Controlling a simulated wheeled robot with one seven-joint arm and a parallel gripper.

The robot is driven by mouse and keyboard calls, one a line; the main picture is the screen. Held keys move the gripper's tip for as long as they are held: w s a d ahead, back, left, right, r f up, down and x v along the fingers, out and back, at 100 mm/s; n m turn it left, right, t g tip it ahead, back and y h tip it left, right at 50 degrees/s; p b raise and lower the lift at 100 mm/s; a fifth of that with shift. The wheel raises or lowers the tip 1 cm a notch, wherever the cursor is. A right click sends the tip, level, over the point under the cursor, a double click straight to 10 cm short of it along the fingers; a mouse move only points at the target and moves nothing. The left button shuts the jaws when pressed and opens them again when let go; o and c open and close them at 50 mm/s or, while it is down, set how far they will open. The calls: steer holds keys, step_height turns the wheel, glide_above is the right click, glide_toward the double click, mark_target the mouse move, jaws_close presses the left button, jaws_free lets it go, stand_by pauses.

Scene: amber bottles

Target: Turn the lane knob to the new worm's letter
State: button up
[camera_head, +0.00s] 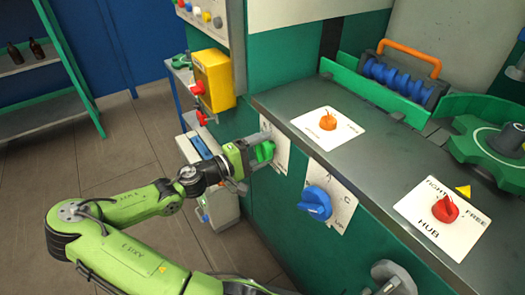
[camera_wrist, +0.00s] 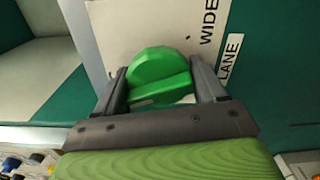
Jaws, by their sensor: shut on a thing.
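The green lane knob (camera_head: 264,151) sits on a white plate (camera_head: 278,138) on the green front of the machine. My gripper (camera_head: 250,154) reaches it from the left and is shut on it. In the wrist view the knob (camera_wrist: 160,78) is between the two dark fingers of my gripper (camera_wrist: 160,88). The plate (camera_wrist: 120,30) there reads "WIDE" and "LANE", with the words turned sideways; its other markings are hidden or out of view. A blue worm-shaped screw (camera_head: 392,79) lies under an orange handle at the back; I see no letter on it.
A blue knob (camera_head: 315,203) on a lettered plate sits to the right on the same front. An orange knob (camera_head: 328,122) and a red HUB knob (camera_head: 446,208) are on the grey top (camera_head: 378,165). A grey round handle (camera_head: 390,275) protrudes at the lower right.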

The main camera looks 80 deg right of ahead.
steer(key=shift+m, duration=0.6)
steer(key=o, duration=1)
steer(key=shift+c, duration=0.2)
steer(key=shift+w, duration=0.15)
steer(key=p+v, duration=0.3)
steer(key=v, duration=1.2)
steer(key=shift+w+a, duration=0.2)
steer(key=shift+a, duration=0.05)
